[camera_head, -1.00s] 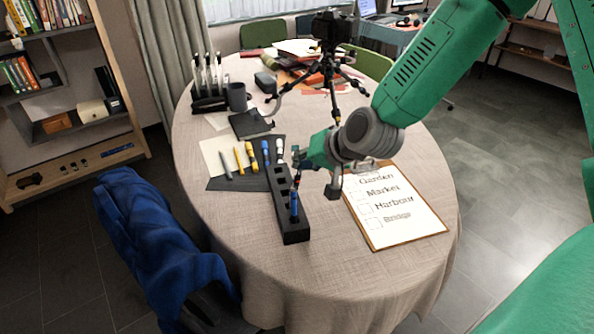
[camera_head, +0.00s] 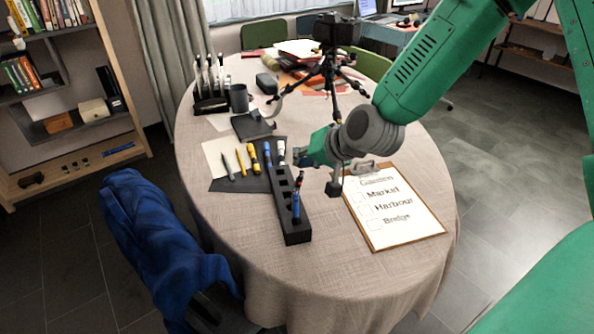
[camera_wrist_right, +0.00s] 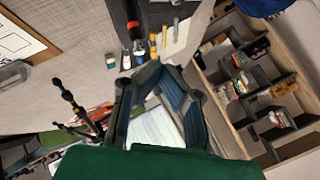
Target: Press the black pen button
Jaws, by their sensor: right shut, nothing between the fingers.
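Several pens lie on a dark mat (camera_head: 224,184) on the round table. The white pen with black parts (camera_head: 281,152) is at the right end of the row; it also shows in the wrist view (camera_wrist_right: 110,59). A button on it is too small to make out. My right gripper (camera_head: 299,155) is shut and empty, just right of that pen and above the far end of a black slotted holder (camera_head: 291,228). I cannot tell its exact height. In the wrist view its fingers (camera_wrist_right: 160,72) meet below the pens. A blue pen (camera_head: 296,205) stands upright in the holder.
A clipboard (camera_head: 405,232) with a printed list lies to the right. A camera tripod (camera_head: 328,68) stands behind the gripper. A dark mug (camera_head: 238,98) and a rack (camera_head: 209,100) are at the back left. The table's front is clear.

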